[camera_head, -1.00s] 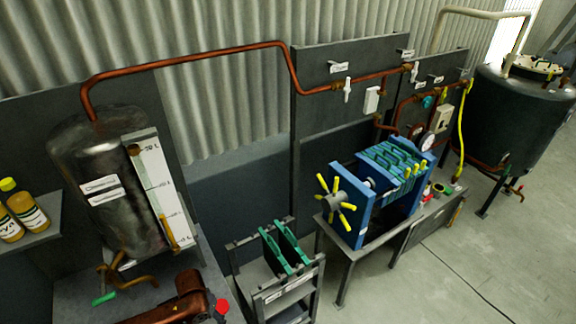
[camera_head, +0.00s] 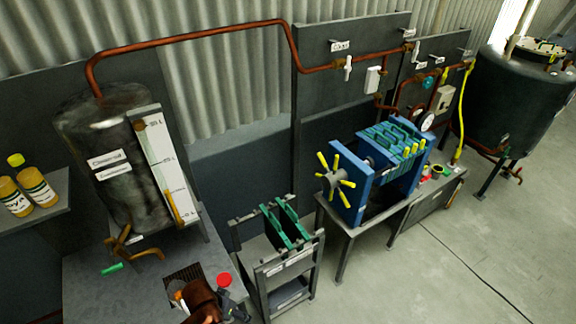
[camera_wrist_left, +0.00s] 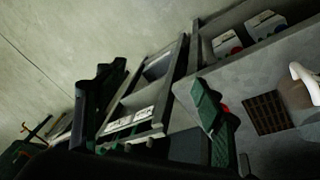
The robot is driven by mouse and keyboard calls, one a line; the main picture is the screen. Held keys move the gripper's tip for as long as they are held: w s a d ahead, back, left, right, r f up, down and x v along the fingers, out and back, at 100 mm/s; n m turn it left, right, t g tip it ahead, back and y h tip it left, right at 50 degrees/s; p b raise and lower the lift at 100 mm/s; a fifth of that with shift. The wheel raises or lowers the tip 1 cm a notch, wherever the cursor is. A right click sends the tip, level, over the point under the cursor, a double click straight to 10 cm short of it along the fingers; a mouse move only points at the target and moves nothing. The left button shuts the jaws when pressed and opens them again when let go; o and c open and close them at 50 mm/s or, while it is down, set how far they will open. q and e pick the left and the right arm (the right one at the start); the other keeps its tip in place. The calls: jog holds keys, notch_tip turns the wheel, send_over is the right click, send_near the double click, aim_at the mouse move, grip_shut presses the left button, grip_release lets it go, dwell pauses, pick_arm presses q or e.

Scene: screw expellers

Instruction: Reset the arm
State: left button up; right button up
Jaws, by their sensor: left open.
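In the left wrist view the jaws of my left gripper (camera_wrist_left: 155,105) show apart, one dark finger on the left and a greenish one on the right. Nothing shows between the fingertips. Beyond them is the dark rack (camera_wrist_left: 140,127) with white labels; the gripper body hides part of it. The same rack (camera_head: 278,265), with green-edged plates (camera_head: 286,224), also shows in the head view. I cannot clearly make out my left gripper in the head view. My right gripper is in neither view.
A grey table (camera_head: 85,290) with a tank (camera_head: 125,190) stands left. A brown cylinder (camera_head: 200,295) and red knob (camera_head: 225,280) are near the bottom. The blue press (camera_head: 352,195) stands right of the rack. Open floor (camera_head: 440,280) lies at lower right.

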pick_arm(q)
jog(key=s+a+r+n+t+y, duration=0.2)
jog(key=s+a+n+y, duration=0.2)
jog(key=s+a, duration=1.25)
notch_tip(320, 180, down, 30)
jog(key=g+h+b, duration=0.1)
jog(key=b, duration=0.2)
jog(key=s+f+m+g+b, duration=0.1)
jog(key=s+f+b, duration=0.1)
jog(key=s+f, duration=1.8)
notch_tip(320, 180, down, 3)
jog(key=shift+s+d+r+g, duration=0.1)
jog(key=shift+s+d+g, duration=0.2)
jog(key=shift+d+g, duration=0.1)
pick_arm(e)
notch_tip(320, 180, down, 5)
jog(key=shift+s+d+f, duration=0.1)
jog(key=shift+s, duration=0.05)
pick_arm(q)
jog(key=shift+c, duration=0.4)
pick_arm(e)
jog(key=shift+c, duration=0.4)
